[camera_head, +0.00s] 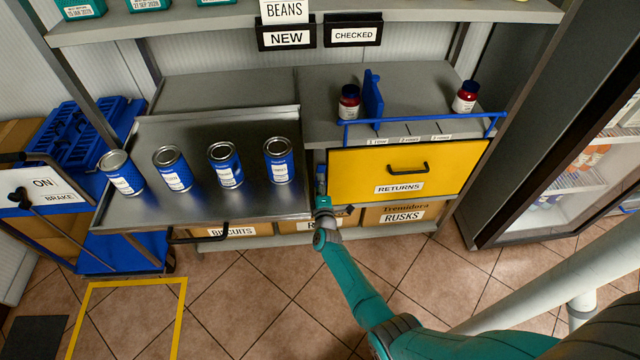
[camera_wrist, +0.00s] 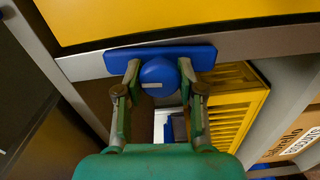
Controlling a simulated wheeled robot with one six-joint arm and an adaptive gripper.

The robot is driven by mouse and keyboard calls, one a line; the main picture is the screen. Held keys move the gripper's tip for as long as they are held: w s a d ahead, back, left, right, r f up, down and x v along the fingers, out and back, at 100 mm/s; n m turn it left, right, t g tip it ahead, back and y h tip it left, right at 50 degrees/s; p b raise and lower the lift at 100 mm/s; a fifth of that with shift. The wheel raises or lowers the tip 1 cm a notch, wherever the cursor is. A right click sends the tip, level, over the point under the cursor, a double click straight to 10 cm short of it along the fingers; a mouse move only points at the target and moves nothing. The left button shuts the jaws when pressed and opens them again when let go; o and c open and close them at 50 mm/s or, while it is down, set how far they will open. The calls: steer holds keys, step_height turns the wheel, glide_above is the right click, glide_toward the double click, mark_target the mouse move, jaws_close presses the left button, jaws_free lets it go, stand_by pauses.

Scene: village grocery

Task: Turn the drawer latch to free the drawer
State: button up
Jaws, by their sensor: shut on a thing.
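The yellow drawer (camera_head: 408,168) labelled RETURNS is closed under the right side of the counter, with a dark handle (camera_head: 408,168). The drawer latch (camera_wrist: 160,60) is a blue bar with a round knob (camera_wrist: 158,73) on the grey frame beside the drawer front (camera_wrist: 180,18). In the wrist view the bar lies roughly along the drawer's edge; I cannot tell whether it overlaps the front. My gripper (camera_wrist: 158,80) is shut on the knob, one finger on each side. In the head view my gripper (camera_head: 321,192) is at the drawer's left edge and mostly covers the latch.
A metal tray (camera_head: 210,205) with several blue cans juts out left of my gripper. Boxes (camera_head: 400,213) stand on the low shelf below. Two red jars and a blue divider (camera_head: 373,98) stand on the counter above. A fridge (camera_head: 560,130) stands right; floor in front is open.

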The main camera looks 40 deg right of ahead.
steer(key=shift+n, duration=0.6)
steer(key=o, duration=1.1)
steer(key=shift+o, duration=0.2)
steer(key=v, duration=1.2)
